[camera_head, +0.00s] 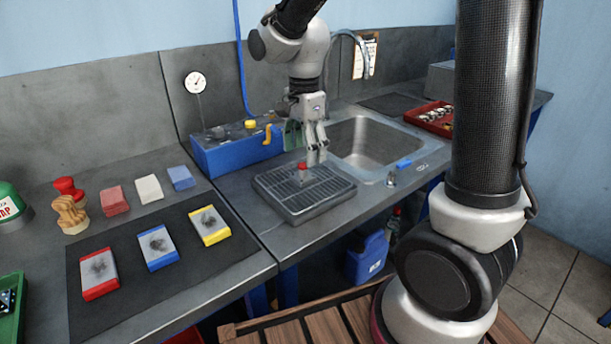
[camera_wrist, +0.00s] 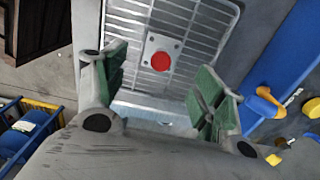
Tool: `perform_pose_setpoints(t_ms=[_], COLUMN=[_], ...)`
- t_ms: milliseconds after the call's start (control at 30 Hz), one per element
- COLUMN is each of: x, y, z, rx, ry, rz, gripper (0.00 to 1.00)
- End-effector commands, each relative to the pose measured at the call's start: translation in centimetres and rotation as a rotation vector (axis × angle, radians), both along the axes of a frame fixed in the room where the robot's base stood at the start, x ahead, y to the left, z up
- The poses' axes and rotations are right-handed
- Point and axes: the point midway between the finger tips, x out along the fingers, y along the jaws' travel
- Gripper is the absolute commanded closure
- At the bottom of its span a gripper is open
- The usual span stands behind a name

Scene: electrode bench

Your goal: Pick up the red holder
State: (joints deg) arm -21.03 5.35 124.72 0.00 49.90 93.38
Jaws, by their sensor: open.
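The red holder (camera_head: 303,171) stands on the slatted drip tray (camera_head: 322,205) beside the sink. It has a red top and a small grey body. From above in the wrist view, the holder shows as a round red top (camera_wrist: 161,61) over a light square plate with a fixing at each corner. My gripper (camera_head: 308,147) is above the tray, pointing down. In the wrist view my gripper (camera_wrist: 160,75) is open, its green-padded fingers apart, with the red top in line with the gap. Nothing is held. Contact cannot be judged.
A blue box (camera_head: 236,150) with a yellow tap stands behind the tray. The sink (camera_head: 372,142) lies right of it. Red-, blue- and yellow-edged pads lie on a dark mat (camera_head: 190,275) at left. A red tray (camera_head: 430,116) sits beyond the sink.

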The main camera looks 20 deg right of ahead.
Motion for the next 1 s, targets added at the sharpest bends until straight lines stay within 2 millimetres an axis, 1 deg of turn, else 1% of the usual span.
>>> perform_pose_setpoints(t_ms=[300, 400, 500, 667, 767, 800, 1000], x=[-0.2, -0.2, -0.2, -0.2, -0.2, -0.2, -0.2], y=[0.3, 0.3, 0.3, 0.3, 0.3, 0.3, 0.3], z=[-4.7, -5.7, -6.0, -6.0, -6.0, -6.0, -6.0], rx=[-0.001, -0.001, -0.001, 0.0, 0.0, 0.0, 0.0], ry=[0.004, 0.003, 0.002, 0.001, 0.001, 0.001, 0.001], rz=[0.002, 0.002, 0.003, 0.003, 0.003, 0.003, 0.003], gripper=[0.3, 0.3, 0.3, 0.3, 0.47, 0.54, 0.89])
